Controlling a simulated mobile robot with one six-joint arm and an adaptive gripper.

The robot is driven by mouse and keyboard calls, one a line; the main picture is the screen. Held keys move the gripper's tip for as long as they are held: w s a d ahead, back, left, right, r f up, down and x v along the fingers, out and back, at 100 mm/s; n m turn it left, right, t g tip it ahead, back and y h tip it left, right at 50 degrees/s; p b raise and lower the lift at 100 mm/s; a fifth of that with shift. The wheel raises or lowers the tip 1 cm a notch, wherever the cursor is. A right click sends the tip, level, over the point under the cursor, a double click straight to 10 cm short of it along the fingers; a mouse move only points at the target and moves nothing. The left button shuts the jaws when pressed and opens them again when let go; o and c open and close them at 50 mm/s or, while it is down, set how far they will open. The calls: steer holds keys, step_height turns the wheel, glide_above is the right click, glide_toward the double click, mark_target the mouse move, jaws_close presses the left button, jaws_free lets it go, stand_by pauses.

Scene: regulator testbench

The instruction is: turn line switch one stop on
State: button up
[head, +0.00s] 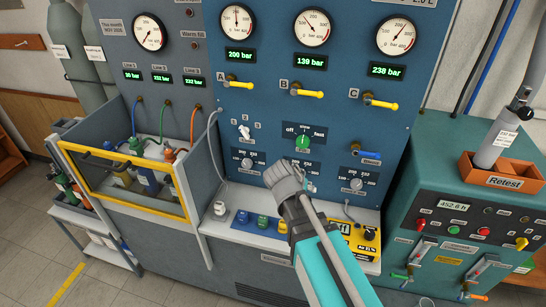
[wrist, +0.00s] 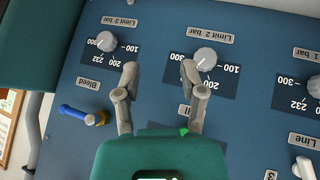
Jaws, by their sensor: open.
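The line switch (head: 243,131) is a white knob on the blue panel, left of centre in the head view, with small numbered marks around its top. I cannot tell which number it points to. In the wrist view, which shows the panel upside down, the switch (wrist: 304,167) is partly cut off at the lower right corner, by its "Line" label. My gripper (head: 290,178) is in front of the panel, lower and to the right of the switch, apart from it. In the wrist view its two fingers (wrist: 160,73) are spread and empty, the right one by the Limit 2 knob.
A green off/fast knob (head: 303,142) sits just above my gripper. The Limit 2 knob (wrist: 205,59), Limit 3 knob (wrist: 106,41) and blue bleed lever (wrist: 77,112) are nearby. Yellow valve levers (head: 238,84) line the panel above. A yellow-railed bay (head: 120,190) stands left.

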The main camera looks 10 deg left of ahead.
steer(key=w+a+r+n+t+b, duration=0.25)
steer(key=a+t, duration=0.25)
steer(key=a, duration=0.5)
steer(key=n+t+y+b, duration=0.3)
steer(key=n+t+b, duration=0.1)
steer(key=t, duration=0.2)
glide_toward(242, 133)
steer(key=s, duration=0.4)
steer(key=shift+w+f, duration=0.1)
steer(key=shift+w, duration=0.1)
steer(key=w, duration=0.9)
steer(key=w+d, duration=0.1)
steer(key=w, duration=0.4)
steer(key=shift+s, duration=0.1)
jaws_close()
